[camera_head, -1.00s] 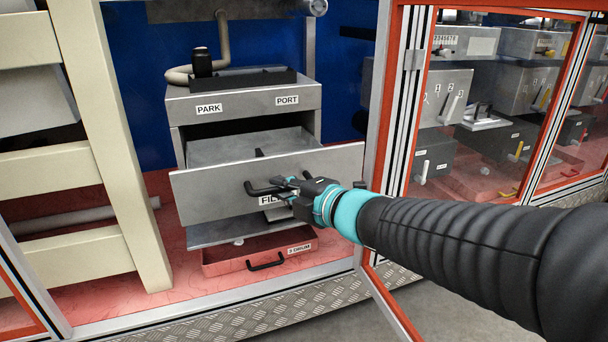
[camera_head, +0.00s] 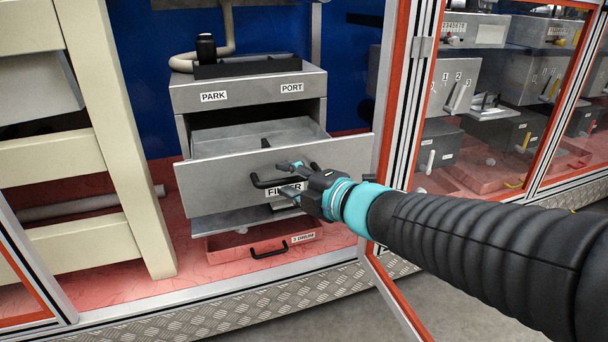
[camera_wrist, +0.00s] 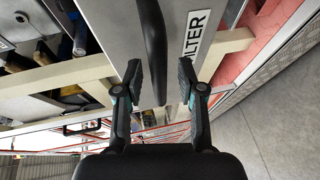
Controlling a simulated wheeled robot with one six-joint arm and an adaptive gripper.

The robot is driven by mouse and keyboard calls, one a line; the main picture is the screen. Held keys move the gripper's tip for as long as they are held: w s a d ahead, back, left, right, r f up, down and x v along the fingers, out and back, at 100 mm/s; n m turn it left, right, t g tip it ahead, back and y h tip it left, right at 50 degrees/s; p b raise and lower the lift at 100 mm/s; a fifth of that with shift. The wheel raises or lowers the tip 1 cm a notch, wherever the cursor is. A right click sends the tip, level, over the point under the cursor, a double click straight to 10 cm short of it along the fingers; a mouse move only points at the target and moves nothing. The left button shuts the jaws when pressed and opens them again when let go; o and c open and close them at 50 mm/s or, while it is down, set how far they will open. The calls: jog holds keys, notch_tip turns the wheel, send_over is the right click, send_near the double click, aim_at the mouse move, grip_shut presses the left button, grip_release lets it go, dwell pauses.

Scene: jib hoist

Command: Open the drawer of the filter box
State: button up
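The filter box (camera_head: 245,95), a grey cabinet labelled PARK and PORT, has its FILTER drawer (camera_head: 215,190) pulled out, showing the inside with a divider. The drawer's black bar handle (camera_head: 262,184) is on its front. My gripper (camera_head: 290,180) is in front of the drawer front, at the handle's right end, partly covering the FILTER label. Its two fingers are spread. In the wrist view the handle (camera_wrist: 154,45) appears between the spread fingertips (camera_wrist: 160,72), with a gap to each; whether they touch it elsewhere is hidden.
A red drawer labelled DRUM (camera_head: 260,240) sits below. A cream frame (camera_head: 125,140) stands on the left. An orange-edged door frame (camera_head: 398,100) is close on the right, near my arm. Open floor (camera_head: 460,310) lies at lower right.

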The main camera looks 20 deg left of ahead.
jog(key=v, duration=1.2)
